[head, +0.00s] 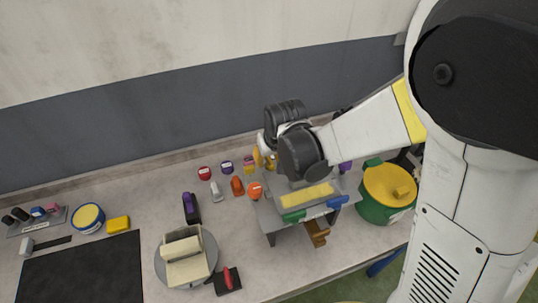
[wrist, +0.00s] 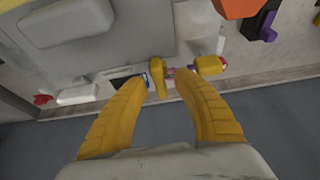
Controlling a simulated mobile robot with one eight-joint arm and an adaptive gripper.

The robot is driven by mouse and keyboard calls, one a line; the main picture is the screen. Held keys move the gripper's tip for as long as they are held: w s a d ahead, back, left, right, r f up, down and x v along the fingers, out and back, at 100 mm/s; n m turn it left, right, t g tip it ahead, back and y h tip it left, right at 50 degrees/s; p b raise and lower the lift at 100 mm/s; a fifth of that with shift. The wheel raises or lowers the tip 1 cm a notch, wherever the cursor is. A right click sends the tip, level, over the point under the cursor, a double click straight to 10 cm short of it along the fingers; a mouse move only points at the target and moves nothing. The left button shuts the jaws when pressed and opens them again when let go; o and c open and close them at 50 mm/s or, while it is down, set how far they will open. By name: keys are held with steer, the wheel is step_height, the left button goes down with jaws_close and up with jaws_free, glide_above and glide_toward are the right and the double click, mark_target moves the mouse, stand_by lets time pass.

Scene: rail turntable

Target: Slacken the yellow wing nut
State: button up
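A small upright yellow piece (wrist: 157,78), which looks like the yellow wing nut, stands at the grey fixture's edge in the wrist view. My gripper (wrist: 160,80) is open, with one yellow finger on each side of that piece. Gaps show on both sides, so the fingers appear apart from it. In the head view my gripper (head: 261,158) is partly hidden by the wrist, beyond the raised grey stand (head: 268,218). I cannot pick out the wing nut there.
A yellow block (wrist: 210,65) lies right of the fingers in the wrist view. Red, blue, orange and purple items, including an orange one (head: 255,190), crowd the table left of the stand. A green pot with a yellow lid (head: 388,188) stands at right.

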jaws_close()
